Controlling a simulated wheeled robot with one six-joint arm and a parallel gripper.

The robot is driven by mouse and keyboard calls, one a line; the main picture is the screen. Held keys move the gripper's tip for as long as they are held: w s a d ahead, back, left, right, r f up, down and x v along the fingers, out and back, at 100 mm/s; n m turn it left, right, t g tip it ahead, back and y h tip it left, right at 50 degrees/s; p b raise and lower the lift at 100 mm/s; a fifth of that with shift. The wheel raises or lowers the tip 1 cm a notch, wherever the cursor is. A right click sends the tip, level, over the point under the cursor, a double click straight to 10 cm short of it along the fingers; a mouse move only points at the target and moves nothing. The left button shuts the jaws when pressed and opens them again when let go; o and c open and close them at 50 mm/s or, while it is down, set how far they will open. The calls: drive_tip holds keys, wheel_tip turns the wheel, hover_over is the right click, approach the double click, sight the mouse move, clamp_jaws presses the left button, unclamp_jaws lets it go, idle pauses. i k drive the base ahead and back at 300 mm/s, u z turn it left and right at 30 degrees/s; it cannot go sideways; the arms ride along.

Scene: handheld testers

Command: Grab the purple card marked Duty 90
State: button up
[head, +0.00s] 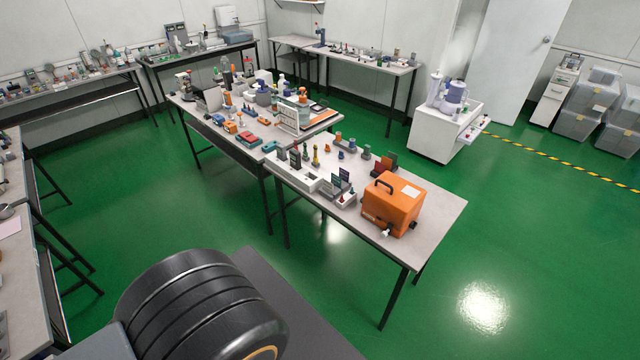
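Several small upright cards stand on the near centre table (440,205) in the head view. Dark bluish cards (341,182) stand in a white holder (346,200) left of the orange case. Dark red-brown cards (387,162) stand behind the orange case. The cards are too small for me to read any marking, and I cannot tell which one is purple or marked Duty 90. My gripper is not in view; only a dark rounded part of my own body shows at the bottom, well in front of the table.
An orange case (392,205) with a black handle stands on the near table. A second table with many testers (250,138) adjoins it behind. A white cart (440,135) stands at the back right. The green floor (520,240) is clear to the right.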

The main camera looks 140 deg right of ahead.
sight(345, 175)
drive_tip(key=z, duration=5.1)
drive_tip(key=i, duration=0.45)
drive_tip(key=u, duration=0.1)
